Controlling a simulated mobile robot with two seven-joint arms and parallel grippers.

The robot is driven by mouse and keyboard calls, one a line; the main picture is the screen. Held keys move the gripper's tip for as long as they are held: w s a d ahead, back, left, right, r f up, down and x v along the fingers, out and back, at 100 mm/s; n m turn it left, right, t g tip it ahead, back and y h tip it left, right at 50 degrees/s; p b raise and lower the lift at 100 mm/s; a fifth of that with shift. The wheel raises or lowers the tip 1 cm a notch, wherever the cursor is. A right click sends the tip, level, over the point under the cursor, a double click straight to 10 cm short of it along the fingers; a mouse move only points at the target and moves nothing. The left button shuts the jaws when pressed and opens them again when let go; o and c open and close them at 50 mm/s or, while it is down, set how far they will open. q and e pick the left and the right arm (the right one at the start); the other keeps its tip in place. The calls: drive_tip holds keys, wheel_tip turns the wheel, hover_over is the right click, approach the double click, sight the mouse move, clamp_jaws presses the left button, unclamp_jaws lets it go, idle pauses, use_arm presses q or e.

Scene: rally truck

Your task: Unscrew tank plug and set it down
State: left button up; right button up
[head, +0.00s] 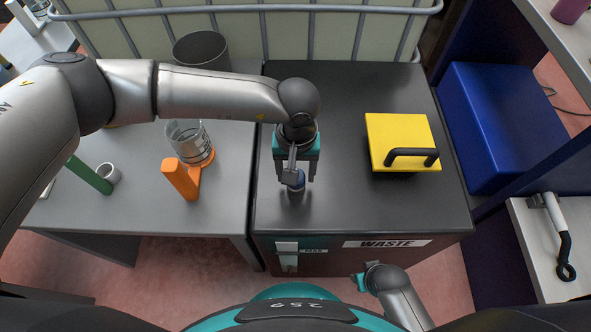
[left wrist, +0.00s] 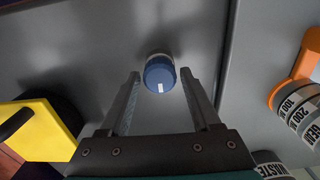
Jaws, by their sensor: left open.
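The tank plug (left wrist: 160,74) is a blue round cap with a small white mark. It sits on the dark top of the waste tank (head: 345,110), and in the head view the plug (head: 297,181) shows partly behind my left gripper. My left gripper (head: 296,180) points down at the plug. In the left wrist view its open fingers (left wrist: 161,76) have their tips to either side of the plug, with a gap on both sides. My right gripper (head: 367,277) is low at the tank's front edge, apart from the plug; its fingers are not clear.
A yellow block with a black handle (head: 398,133) sits on the tank's right side. The tank top around the plug is clear.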

use_arm(q)
drive_tip(key=m, duration=0.2)
drive_tip(key=shift+m, duration=0.4)
drive_tip(key=c, duration=0.7)
drive_tip(key=n, duration=0.6)
drive_tip(key=shift+c, duration=0.2)
drive_tip(key=n, duration=0.6)
drive_tip(key=shift+a, duration=0.1)
drive_tip(key=o, duration=0.7)
drive_tip(key=shift+o, duration=0.2)
